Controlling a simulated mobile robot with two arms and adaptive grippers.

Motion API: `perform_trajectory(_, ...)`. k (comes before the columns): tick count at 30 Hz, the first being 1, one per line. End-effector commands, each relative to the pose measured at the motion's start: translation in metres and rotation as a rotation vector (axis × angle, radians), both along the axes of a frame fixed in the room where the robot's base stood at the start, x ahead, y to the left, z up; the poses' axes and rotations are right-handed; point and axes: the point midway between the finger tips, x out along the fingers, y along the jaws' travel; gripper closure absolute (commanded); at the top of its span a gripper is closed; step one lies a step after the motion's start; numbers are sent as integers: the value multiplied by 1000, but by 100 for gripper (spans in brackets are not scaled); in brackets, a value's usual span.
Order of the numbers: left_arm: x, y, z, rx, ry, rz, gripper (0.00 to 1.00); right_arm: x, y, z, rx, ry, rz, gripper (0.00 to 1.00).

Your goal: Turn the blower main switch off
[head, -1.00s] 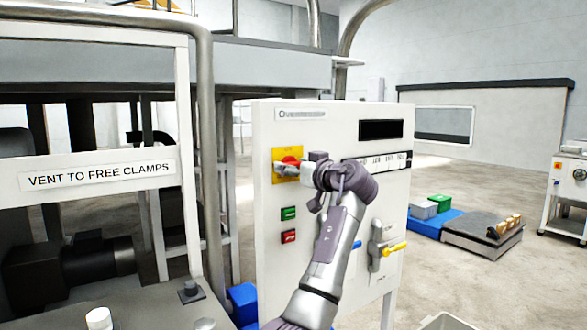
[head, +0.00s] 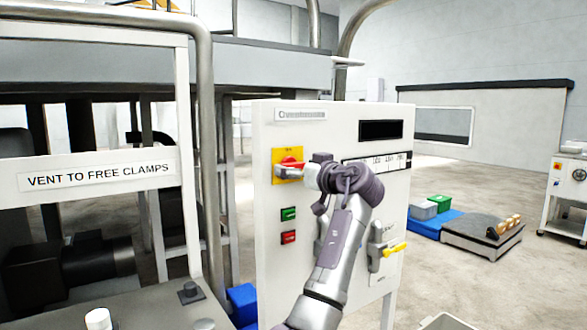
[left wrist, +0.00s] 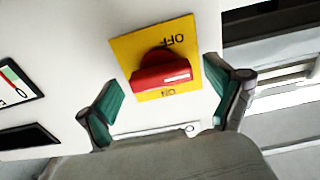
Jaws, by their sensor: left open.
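The blower main switch is a red rotary knob (head: 291,162) on a yellow plate (head: 279,176), at the upper left of the white control panel. In the left wrist view the red knob (left wrist: 163,72) sits on the yellow plate (left wrist: 125,48), with OFF upside down above it and a second, partly hidden label below. Its handle lies roughly crosswise, and I cannot tell which label it points to. My left gripper (head: 290,170) is in front of the switch. In the left wrist view its open fingers (left wrist: 165,102) are on either side of the knob, apart from it.
Below the switch are a green button (head: 288,214) and a red button (head: 289,237). A yellow-handled lever (head: 394,249) is lower right on the panel. A metal pipe (head: 208,150) stands left of the panel.

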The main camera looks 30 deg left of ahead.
Motion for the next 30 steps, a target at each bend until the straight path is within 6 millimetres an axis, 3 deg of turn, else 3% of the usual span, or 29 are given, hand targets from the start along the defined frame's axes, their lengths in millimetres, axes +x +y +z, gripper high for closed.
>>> perform_trajectory(9, -25, -64, -1, -2, 1, -4, 8, -1, 1, 0, 1, 1, -1, 60)
perform_trajectory(15, -36, -89, -2, -2, 2, -2, 8, -1, 1, 0, 1, 1, -1, 60)
perform_trajectory(30, -40, -97, -1, -1, 2, 0, 8, -1, 1, 0, 1, 1, -1, 60)
